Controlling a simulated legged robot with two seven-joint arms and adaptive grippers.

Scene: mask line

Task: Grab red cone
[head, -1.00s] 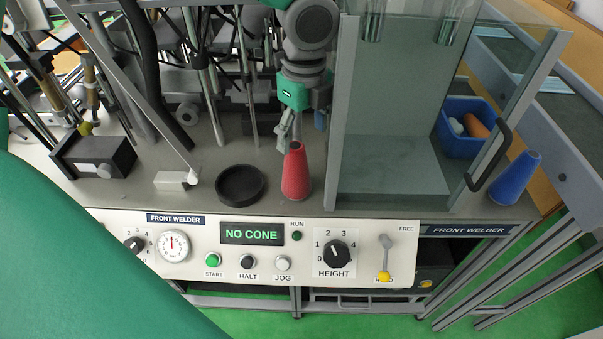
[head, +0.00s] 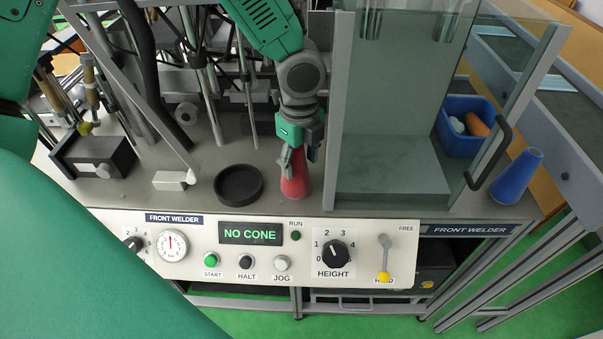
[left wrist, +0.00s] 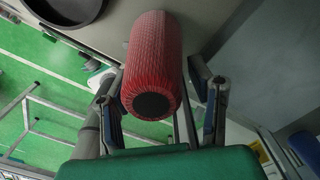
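The red cone (head: 295,181) stands upright on the grey machine deck, left of the clear guard. My left gripper (head: 298,158) points down over it, with its fingers at the cone's upper part. In the left wrist view, the ribbed red cone (left wrist: 150,50) shows its dark top end toward the camera. The left gripper's fingers (left wrist: 162,95) are spread on either side of it. A gap shows between the cone and the right-hand finger; contact on the left-hand side is unclear. My right gripper is not in view.
A black round dish (head: 239,185) lies just left of the cone. The clear guard (head: 390,110) stands close on the right. A blue cone (head: 516,176) and a blue bin (head: 467,144) are further right. The panel display (head: 251,233) reads "NO CONE".

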